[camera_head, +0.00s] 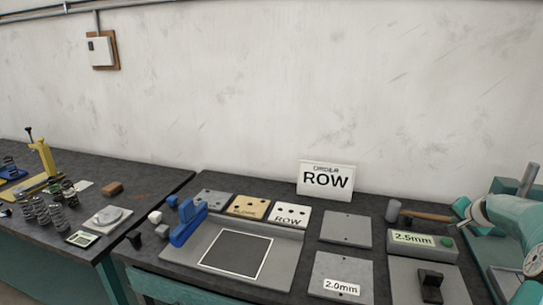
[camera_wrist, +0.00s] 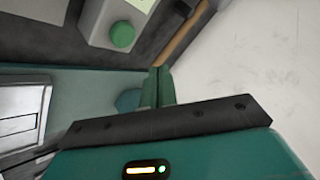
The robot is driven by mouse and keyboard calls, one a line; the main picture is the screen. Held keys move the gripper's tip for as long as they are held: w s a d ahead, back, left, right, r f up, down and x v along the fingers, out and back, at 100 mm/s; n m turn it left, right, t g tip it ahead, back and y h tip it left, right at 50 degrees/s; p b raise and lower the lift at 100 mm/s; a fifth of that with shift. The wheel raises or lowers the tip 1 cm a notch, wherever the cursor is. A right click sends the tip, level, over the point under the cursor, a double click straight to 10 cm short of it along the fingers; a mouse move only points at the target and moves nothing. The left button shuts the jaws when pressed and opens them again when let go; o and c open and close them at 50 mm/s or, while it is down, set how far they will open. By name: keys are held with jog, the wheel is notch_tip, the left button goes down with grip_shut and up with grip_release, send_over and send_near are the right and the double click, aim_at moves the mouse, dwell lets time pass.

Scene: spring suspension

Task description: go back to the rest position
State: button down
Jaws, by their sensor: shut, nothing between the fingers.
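My gripper (camera_wrist: 160,84) shows in the wrist view as two teal fingers pressed together, with nothing between them. It is near the grey box with a green button (camera_wrist: 122,36) and the wooden hammer handle (camera_wrist: 188,38); the gap to them cannot be judged.
The dark bench holds a blue block tool (camera_head: 188,222), a framed dark mat (camera_head: 282,262), an "ORDER ROW" sign (camera_head: 326,180), grey plates (camera_head: 346,230) and a "2.5mm" box (camera_head: 422,247). Springs (camera_head: 42,212) and a yellow press (camera_head: 46,156) stand on the left bench.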

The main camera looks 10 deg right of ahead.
jog(key=w+a+r+n+y, duration=0.1)
jog(key=w+a+r+n, duration=0.1)
jog(key=a, duration=0.6)
jog(key=w+a+r+n+g, duration=0.1)
jog(key=a+r+n, duration=0.15)
jog(key=a, duration=0.65)
jog(key=w+a+r+n+y, duration=0.1)
jog(key=w+a+r, duration=0.15)
jog(key=a, duration=0.55)
jog(key=s+a+r+n+g, duration=0.15)
jog(key=s+a, duration=0.25)
jog(key=a, duration=0.5)
jog(key=s+a+r+n, duration=0.2)
jog(key=s+a, duration=0.1)
jog(key=a, duration=0.5)
jog(key=s+a+f+n+y, duration=0.1)
jog(key=s+a+n, duration=0.1)
jog(key=s+a, duration=0.5)
jog(key=s+a+f+n, duration=0.2)
jog(key=s+a, duration=0.6)
jog(key=s, duration=0.4)
jog(key=shift+s+a+n+y, duration=0.15)
jog(key=shift+s+n+y, duration=0.15)
jog(key=shift+n+y, duration=0.15)
jog(key=shift+d, duration=0.2)
